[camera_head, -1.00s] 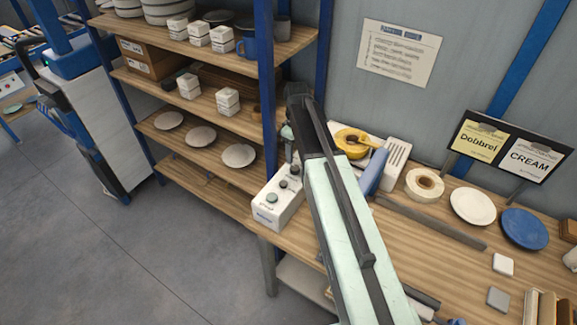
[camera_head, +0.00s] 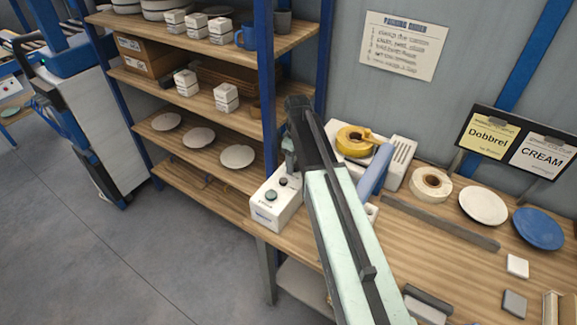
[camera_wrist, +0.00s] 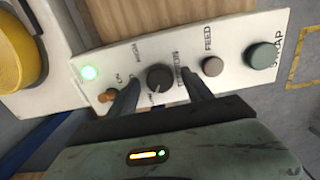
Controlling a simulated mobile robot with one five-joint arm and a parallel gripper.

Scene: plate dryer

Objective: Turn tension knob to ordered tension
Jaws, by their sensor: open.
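The black tension knob (camera_wrist: 159,77) is on the white control box, near the "TENSION" lettering in the wrist view. Its pale pointer mark faces down and slightly left in that view. My gripper (camera_wrist: 160,82) is open, one finger on each side of the knob. I cannot tell whether the fingers touch it. The scale marks around the knob are partly hidden by the fingers. In the head view the white control box (camera_head: 264,213) stands at the bench's left end, and my arm hides part of its panel.
A "Dobbrel / CREAM" sign (camera_head: 515,142) stands at right.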

